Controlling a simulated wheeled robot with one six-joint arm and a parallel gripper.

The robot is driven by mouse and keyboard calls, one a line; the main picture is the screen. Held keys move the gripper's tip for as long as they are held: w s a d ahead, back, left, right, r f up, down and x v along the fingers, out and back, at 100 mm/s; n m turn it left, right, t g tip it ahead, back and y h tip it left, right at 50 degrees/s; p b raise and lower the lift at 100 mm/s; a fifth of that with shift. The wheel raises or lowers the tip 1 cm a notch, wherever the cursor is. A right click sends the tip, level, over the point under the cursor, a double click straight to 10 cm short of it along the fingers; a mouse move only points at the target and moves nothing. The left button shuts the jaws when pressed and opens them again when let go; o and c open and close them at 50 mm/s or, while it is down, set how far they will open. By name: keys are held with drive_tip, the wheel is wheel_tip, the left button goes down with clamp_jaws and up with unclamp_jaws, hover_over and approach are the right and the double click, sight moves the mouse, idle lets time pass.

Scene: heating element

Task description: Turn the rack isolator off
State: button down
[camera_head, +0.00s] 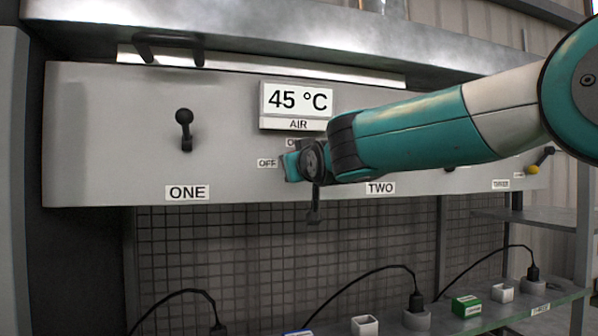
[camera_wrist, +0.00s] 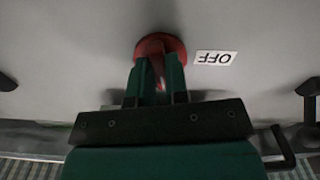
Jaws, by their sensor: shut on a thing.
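The rack isolator shows in the wrist view as a red round switch (camera_wrist: 151,45) on the grey panel. An OFF label (camera_wrist: 216,57), upside down there, sits just right of it. My gripper (camera_wrist: 157,78) has its two green fingers shut on the red switch's grip. The fingers hide most of the grip, so its angle is hard to tell. In the head view my gripper (camera_head: 291,166) is at the panel, right of the OFF label (camera_head: 267,163). A second label above it is partly covered by my arm. The switch itself is hidden there.
A black lever (camera_head: 184,130) stands above the ONE label (camera_head: 187,192). The display (camera_head: 297,99) reads 45 °C, close above my gripper. A yellow-tipped lever (camera_head: 540,160) is at right. Below, a shelf holds plugs, cables and small boxes (camera_head: 466,306).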

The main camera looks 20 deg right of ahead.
drive_tip(key=shift+n+b, duration=2.45)
drive_tip(key=shift+n, duration=5.25)
drive_tip(key=shift+r, duration=0.1)
drive_tip(key=c, duration=1.1)
unclamp_jaws()
drive_tip(key=shift+s, duration=0.1)
